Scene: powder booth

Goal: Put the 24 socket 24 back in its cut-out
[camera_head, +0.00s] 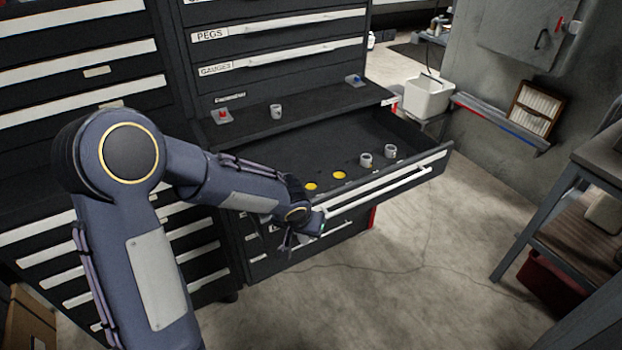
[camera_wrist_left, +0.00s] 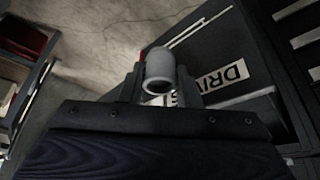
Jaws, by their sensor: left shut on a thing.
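A grey cylindrical socket (camera_wrist_left: 160,70) is held between the fingers of my left gripper in the left wrist view, its round opening showing. Its number cannot be read. In the head view, my left gripper (camera_head: 290,241) is just in front of the open drawer (camera_head: 330,135), outside its front edge, and the held socket is hard to make out. Inside the drawer, two yellow cut-outs, one on the left (camera_head: 310,187) and one on the right (camera_head: 339,175), show empty. Two grey sockets (camera_head: 365,160) (camera_head: 390,151) stand to their right. My right gripper is not in view.
Another grey socket (camera_head: 276,111) stands on the cabinet ledge above the drawer, between a red item (camera_head: 222,116) and a blue item (camera_head: 354,80). The drawer's front wall and handle (camera_head: 400,180) lie close to my arm. Open floor (camera_head: 420,260) is to the right.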

